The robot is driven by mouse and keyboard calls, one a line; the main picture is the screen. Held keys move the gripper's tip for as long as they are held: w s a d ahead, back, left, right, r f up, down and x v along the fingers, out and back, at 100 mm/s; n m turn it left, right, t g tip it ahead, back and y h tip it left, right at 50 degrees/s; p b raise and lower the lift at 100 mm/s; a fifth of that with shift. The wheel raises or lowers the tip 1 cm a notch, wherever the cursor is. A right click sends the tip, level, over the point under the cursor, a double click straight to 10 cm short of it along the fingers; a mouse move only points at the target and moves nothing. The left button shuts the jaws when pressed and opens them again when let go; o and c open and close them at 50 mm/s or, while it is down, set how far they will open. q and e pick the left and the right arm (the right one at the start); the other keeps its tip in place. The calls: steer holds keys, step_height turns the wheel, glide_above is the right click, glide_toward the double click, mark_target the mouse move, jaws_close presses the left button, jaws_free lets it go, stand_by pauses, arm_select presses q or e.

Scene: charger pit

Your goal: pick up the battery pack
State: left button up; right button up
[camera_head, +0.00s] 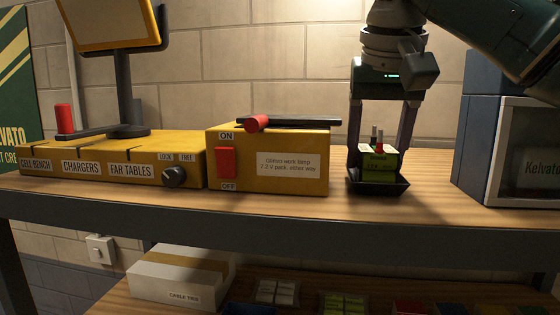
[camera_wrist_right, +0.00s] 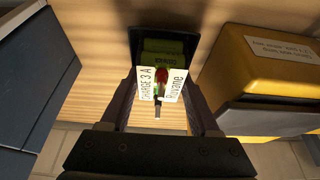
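The battery pack (camera_head: 378,167) is a small green block with a pale top and a red and a dark terminal. It sits upright in a black holder (camera_head: 378,187) on the wooden shelf. My right gripper (camera_head: 379,152) points straight down over it, one finger on each side. The fingers stand wider apart than the pack, and it looks open. In the right wrist view the pack (camera_wrist_right: 163,47) lies between the fingers, partly hidden by white labels reading "CHARGE 3 A" and "Ruvane". Finger contact is not clear. My left gripper is out of view.
A yellow box (camera_head: 267,160) with a red switch and a black bar on top stands left of the pack. A long yellow console (camera_head: 110,160) is farther left. A dark blue cabinet (camera_head: 478,140) stands close on the right. A cable box (camera_head: 180,280) is below.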

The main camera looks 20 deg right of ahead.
jaws_close()
steer(key=shift+r, duration=0.2)
stand_by(0.3)
